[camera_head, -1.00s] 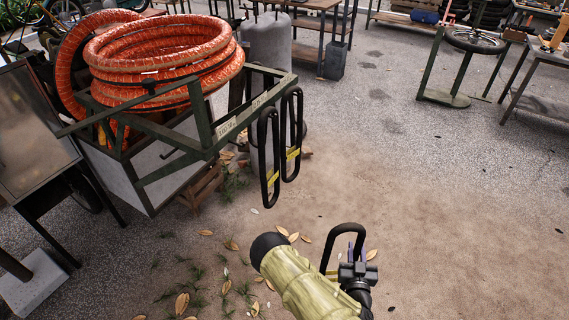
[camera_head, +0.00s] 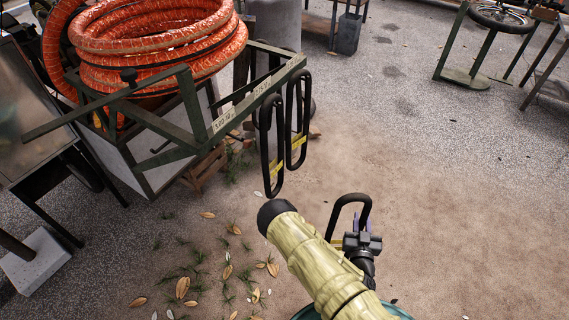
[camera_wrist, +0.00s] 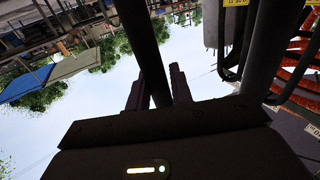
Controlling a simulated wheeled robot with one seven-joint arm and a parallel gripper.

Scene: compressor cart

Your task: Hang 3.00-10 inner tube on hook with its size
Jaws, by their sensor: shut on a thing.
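My gripper (camera_head: 360,243) is shut on a black inner tube (camera_head: 350,197). The tube's upper loop stands above the fingers; my arm hides its lower part. In the wrist view the held tube (camera_wrist: 144,45) passes between the fingers (camera_wrist: 157,90). Two other black tubes with yellow bands, a nearer one (camera_head: 265,150) and a farther one (camera_head: 291,115), hang at the right end of the cart's green rail (camera_head: 285,72). The held tube is apart from them, lower right. Pale size labels sit on the rail, one nearer (camera_head: 222,121) and one farther (camera_head: 263,87); their small print is hard to read.
A coiled orange hose (camera_head: 150,75) lies on the cart. A grey cylinder (camera_head: 272,25) stands behind the rail. A metal cabinet (camera_head: 30,110) is at the left. A green wheel stand (camera_head: 465,78) is at upper right. The ground right of the hanging tubes is clear.

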